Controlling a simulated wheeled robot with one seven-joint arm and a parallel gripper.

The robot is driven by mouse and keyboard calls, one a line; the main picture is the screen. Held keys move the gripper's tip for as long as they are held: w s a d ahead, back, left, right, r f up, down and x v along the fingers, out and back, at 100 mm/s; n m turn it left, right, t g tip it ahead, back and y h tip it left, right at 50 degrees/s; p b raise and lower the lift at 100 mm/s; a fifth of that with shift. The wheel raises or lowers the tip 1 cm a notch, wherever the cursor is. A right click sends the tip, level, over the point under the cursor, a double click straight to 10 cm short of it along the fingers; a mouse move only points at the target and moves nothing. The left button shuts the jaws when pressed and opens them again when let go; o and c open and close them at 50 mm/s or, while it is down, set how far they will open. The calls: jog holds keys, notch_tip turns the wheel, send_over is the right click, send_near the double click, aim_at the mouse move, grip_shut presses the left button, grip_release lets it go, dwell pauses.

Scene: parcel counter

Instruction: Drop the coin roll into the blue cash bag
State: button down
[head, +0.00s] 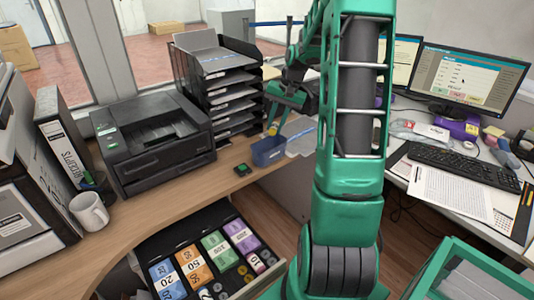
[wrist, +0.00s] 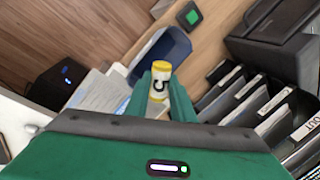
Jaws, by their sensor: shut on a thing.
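The coin roll (wrist: 160,78) is white with a yellow end and dark marking. My gripper (wrist: 161,92) is shut on it, one green finger at each side. In the head view my gripper (head: 274,122) is above the blue cash bag (head: 266,157), and the yellow end of the coin roll (head: 273,130) shows just over the bag's back rim. The bag is open-topped and stands near the counter edge. In the wrist view the blue bag (wrist: 172,45) lies just beyond the roll, which partly overlaps its near side. The bag's floor is mostly hidden.
A black tray rack (head: 222,90) stands close behind the bag, with a printer (head: 155,140) to its left. A small dark device with a green face (head: 243,170) lies beside the bag. An open cash drawer (head: 205,255) is below the counter.

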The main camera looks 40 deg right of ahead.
jog(key=c, duration=1.5)
grip_release()
jog(key=shift+o, duration=0.2)
jog(key=v, duration=1)
jog(key=shift+r, duration=0.35)
jog(key=shift+s, duration=0.1)
